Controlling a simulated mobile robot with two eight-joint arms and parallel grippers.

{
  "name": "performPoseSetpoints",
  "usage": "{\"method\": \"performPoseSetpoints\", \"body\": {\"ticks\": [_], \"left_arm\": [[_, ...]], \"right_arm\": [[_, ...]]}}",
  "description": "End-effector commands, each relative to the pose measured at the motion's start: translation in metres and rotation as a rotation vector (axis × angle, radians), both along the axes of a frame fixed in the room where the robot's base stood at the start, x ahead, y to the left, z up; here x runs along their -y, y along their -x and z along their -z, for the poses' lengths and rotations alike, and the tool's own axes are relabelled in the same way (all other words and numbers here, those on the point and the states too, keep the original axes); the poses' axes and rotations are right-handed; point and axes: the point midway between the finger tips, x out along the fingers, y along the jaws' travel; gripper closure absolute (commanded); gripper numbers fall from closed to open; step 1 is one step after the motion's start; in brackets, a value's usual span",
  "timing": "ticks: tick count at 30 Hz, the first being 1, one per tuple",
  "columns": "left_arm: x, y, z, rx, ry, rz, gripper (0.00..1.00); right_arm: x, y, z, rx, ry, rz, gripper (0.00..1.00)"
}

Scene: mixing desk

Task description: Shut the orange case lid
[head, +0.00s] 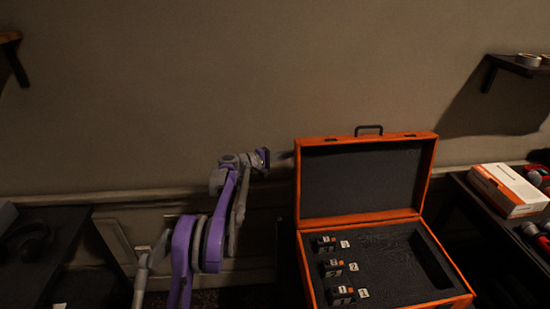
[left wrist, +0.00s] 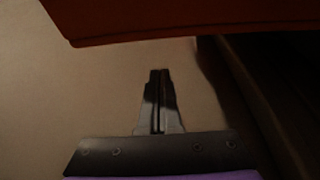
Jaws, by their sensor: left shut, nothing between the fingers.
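The orange case (head: 305,268) stands open, with its lid (head: 362,222) raised upright at the back and a dark foam lining inside. A black handle (head: 369,128) is on the lid's top edge. My left gripper (head: 284,156) is shut and empty, beside the upper left edge of the lid; I cannot tell whether it touches. In the left wrist view its closed fingers (left wrist: 160,73) point toward an orange-red panel (left wrist: 190,22), which looks like part of the lid. My right gripper is not in view.
Several small black labelled items (head: 332,268) sit in the case's foam. A white and orange box (head: 508,190) lies on the dark desk at right. A dark desk with headphones (head: 25,240) is at left. A wall shelf (head: 518,67) is at upper right. The wall is close behind.

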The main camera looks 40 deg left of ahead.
Motion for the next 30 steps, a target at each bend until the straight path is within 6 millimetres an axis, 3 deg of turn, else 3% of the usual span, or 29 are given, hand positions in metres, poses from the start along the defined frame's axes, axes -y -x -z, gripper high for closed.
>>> {"method": "performPoseSetpoints", "body": {"ticks": [9,30], "left_arm": [[0.027,0.021,-0.007,0.0,0.0,0.0,1.0],[0.038,0.031,-0.013,0.025,-0.03,0.0,1.0]], "right_arm": [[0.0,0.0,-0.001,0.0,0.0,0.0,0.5],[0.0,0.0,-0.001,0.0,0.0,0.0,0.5]]}}
